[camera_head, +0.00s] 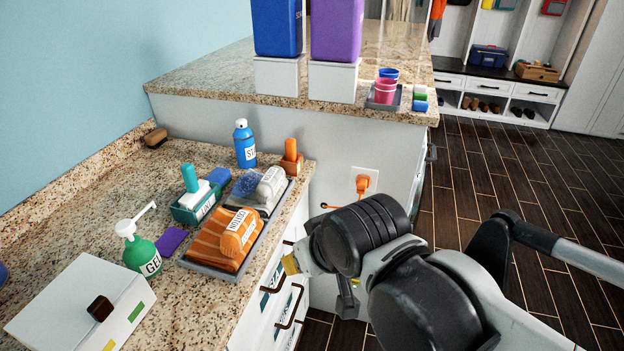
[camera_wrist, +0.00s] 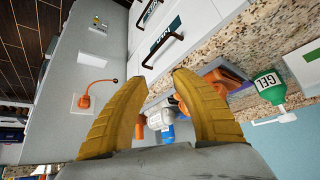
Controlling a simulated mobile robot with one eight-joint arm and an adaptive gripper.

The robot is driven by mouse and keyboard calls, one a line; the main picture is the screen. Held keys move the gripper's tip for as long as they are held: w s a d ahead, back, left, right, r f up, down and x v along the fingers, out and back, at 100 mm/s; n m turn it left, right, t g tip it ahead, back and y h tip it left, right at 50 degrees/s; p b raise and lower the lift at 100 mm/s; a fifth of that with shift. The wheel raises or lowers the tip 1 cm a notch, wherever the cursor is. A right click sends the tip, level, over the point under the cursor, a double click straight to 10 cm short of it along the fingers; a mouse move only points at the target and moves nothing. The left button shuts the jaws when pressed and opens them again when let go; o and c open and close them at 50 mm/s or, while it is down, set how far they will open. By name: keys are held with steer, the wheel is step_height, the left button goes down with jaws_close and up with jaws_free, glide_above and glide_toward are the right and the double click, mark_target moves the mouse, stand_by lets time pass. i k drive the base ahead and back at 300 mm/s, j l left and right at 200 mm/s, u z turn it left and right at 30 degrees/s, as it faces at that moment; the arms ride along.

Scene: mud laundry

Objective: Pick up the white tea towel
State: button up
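I cannot pick out a white tea towel for certain. A whitish rolled bundle with a label (camera_head: 271,186) lies at the back of a grey tray (camera_head: 214,272) on the granite counter; I cannot tell if it is the towel. An orange striped cloth (camera_head: 208,238) lies folded at the tray's front, with an orange labelled bundle (camera_head: 239,232) on it. My gripper (camera_wrist: 160,77) is open and empty in the wrist view, its yellow fingers apart. In the head view it is mostly hidden by my arm, right of the counter edge by the drawers.
A green gel pump bottle (camera_head: 143,252), a white box (camera_head: 82,308), a green caddy (camera_head: 197,205) and a blue spray can (camera_head: 244,145) stand around the tray. An orange plug (camera_head: 362,184) sits in the wall outlet. Open dark floor (camera_head: 500,170) lies to the right.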

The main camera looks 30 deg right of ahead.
mark_target(259, 190)
steer(key=l+z, duration=0.4)
steer(key=k+l+z, duration=0.1)
steer(key=l+z, duration=0.25)
steer(key=j, duration=0.05)
